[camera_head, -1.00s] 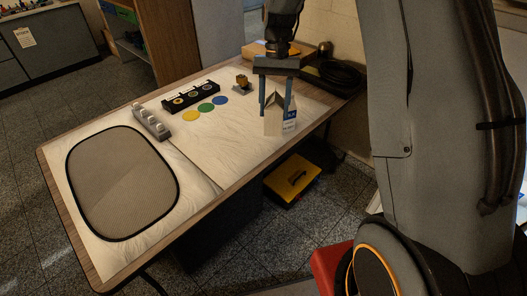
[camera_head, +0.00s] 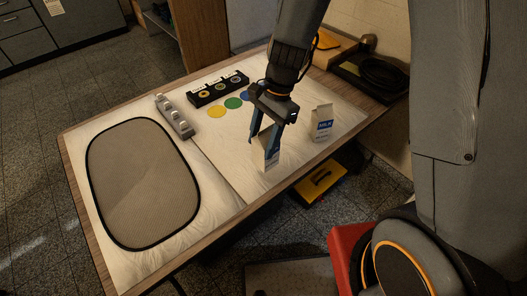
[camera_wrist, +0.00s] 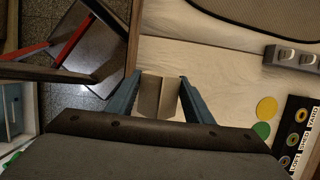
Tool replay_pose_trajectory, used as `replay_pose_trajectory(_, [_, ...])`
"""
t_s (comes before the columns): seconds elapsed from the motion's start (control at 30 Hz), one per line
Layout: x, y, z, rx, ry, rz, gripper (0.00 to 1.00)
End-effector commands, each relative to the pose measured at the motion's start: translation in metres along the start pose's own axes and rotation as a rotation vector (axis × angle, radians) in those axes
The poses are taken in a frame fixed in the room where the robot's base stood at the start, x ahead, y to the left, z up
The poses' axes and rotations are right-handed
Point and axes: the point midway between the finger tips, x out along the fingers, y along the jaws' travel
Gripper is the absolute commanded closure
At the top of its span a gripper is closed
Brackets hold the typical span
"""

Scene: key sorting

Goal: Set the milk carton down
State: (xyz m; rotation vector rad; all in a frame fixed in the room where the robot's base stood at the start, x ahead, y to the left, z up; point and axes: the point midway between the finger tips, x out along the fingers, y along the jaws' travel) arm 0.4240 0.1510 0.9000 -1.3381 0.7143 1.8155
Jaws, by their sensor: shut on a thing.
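My gripper (camera_head: 265,137) is shut on a white and beige carton (camera_head: 271,159) with a blue patch. It is over the near right part of the pale table mat. Whether its base touches the mat, I cannot tell. In the wrist view the carton (camera_wrist: 157,97) sits between the two blue fingers of my gripper (camera_wrist: 158,80). A second carton (camera_head: 321,124), with a blue MILK label, stands upright on the table to the right, apart from the gripper.
A dark-rimmed mesh panel (camera_head: 140,185) covers the left of the table. A grey block with knobs (camera_head: 174,117), a black labelled tray (camera_head: 217,88) and coloured discs (camera_head: 216,112) lie farther back. A dark tray with a coil (camera_head: 372,75) is at the back right. Mat between panel and carton is clear.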

Motion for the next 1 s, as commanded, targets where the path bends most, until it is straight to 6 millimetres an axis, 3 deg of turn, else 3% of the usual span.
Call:
replay_pose_trajectory(0.5, [0.045, -0.001, -0.014, -0.001, 0.0, 0.0, 0.93])
replay_pose_trajectory(0.97, [0.051, -0.001, -0.016, -0.003, 0.0, 0.0, 0.93])
replay_pose_trajectory(1.0, [0.051, -0.001, -0.016, -0.003, 0.0, 0.0, 0.47])
